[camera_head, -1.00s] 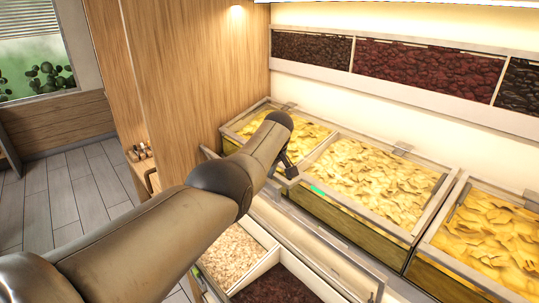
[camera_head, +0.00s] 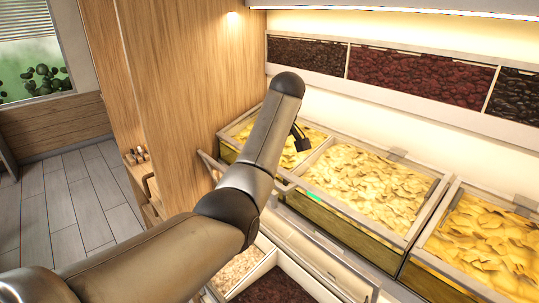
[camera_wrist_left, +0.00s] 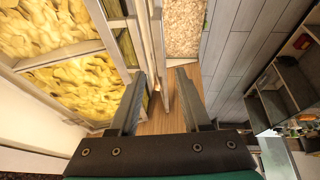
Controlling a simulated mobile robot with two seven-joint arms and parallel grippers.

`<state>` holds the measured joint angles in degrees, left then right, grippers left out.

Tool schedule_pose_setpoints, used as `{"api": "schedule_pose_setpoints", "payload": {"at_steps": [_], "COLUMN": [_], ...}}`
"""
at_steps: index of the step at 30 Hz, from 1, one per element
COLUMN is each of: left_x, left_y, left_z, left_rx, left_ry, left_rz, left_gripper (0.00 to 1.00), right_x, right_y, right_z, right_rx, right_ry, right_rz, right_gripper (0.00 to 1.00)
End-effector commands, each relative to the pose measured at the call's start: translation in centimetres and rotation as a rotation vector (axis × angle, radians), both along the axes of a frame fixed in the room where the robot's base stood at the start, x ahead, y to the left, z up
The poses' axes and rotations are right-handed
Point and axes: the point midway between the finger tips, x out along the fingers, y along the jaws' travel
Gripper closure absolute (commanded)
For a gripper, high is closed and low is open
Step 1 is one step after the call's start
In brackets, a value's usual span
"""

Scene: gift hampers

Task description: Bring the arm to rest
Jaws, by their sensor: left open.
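My left arm (camera_head: 240,195) comes in from the lower left in the head view and reaches up over the bins. My left gripper (camera_head: 300,137) shows only in part behind the arm, over the yellow-filled bin at the left of the row. In the left wrist view my left gripper (camera_wrist_left: 157,97) is open, with its two fingers apart and nothing between them. A wooden surface and a narrow rail lie beyond the fingers. My right gripper is in neither view.
Yellow-filled bins (camera_head: 325,204) stand in a row on the counter. Below are compartments with pale flakes (camera_head: 240,264) and dark contents (camera_head: 275,288). A wooden panel (camera_head: 185,90) stands at the left. The grey floor (camera_head: 75,200) is open at the far left.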

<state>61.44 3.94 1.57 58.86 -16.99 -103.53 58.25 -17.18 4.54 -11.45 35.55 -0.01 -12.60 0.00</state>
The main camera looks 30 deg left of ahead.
Motion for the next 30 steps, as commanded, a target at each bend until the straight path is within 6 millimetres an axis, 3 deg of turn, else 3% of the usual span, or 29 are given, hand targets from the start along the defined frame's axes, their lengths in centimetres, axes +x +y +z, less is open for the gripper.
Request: {"api": "schedule_pose_setpoints", "payload": {"at_steps": [6, 22, 26, 30], "left_x": [-0.4, -0.5, -1.1, -2.8], "left_y": [-0.5, -0.6, -0.6, -1.0], "left_z": [1.5, 1.4, -0.6, -4.9], "left_rx": [0.001, 0.002, 0.012, 0.038], "left_ry": [-0.001, 0.001, 0.015, 0.043], "left_rz": [-0.001, -0.004, -0.044, -0.148], "left_gripper": [0.53, 0.53, 0.53, 0.53], "right_x": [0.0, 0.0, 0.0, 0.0], "right_y": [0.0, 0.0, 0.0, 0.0], "right_z": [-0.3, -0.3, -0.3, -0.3], "right_rx": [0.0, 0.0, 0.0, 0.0], "right_ry": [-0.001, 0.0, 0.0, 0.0], "right_rz": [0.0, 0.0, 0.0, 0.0], "right_gripper": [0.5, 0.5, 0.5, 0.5]}}
